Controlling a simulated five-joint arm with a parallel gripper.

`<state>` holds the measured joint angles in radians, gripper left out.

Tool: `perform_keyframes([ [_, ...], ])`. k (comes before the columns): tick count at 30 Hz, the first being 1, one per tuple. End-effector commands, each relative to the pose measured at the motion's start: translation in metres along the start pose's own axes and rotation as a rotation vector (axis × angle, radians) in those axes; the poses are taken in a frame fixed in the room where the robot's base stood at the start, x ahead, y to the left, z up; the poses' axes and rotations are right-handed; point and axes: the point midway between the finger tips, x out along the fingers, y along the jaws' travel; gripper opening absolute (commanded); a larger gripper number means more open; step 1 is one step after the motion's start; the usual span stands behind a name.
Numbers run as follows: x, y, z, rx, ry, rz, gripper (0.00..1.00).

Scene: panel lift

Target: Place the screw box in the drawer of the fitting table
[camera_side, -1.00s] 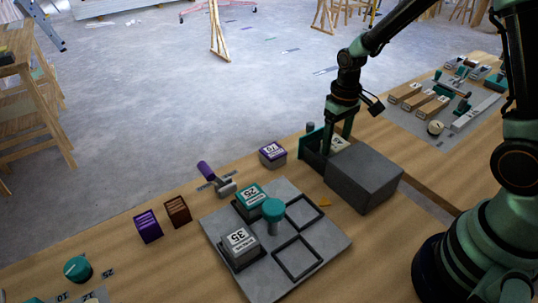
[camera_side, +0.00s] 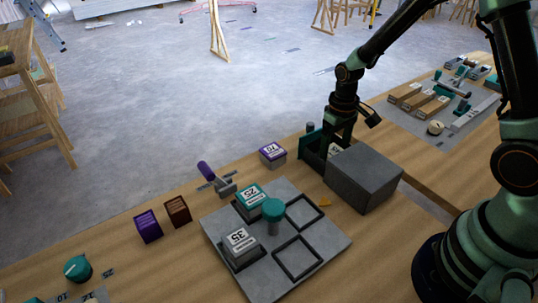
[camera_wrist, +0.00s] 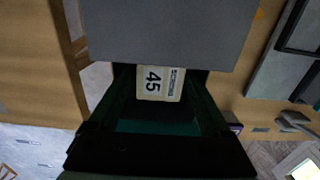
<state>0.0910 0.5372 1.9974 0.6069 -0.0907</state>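The screw box marked 45 (camera_wrist: 160,83) is pale with a printed label. It sits between the fingers of my gripper (camera_wrist: 160,92), which appear shut on its two sides. Whether the box touches the drawer floor cannot be told.
A grey tray (camera_side: 329,246) holds boxes marked 35 (camera_side: 240,243) and 25 (camera_side: 250,197) and a teal-topped post (camera_side: 272,211). A purple-topped box (camera_side: 272,154) stands just left of the drawer. A clamp tool (camera_side: 218,183) lies nearby.

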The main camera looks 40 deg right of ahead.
Motion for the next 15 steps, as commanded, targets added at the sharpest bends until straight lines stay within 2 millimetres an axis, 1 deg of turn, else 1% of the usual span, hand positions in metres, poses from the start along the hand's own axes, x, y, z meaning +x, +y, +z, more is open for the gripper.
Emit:
perform_keyframes([
  [5,-0.017,0.000,-0.001,0.000,0.004,0.000,0.82],
  [8,-0.035,0.000,-0.001,0.000,0.007,0.001,0.82],
  [15,-0.085,0.000,-0.002,0.000,0.007,0.001,0.82],
])
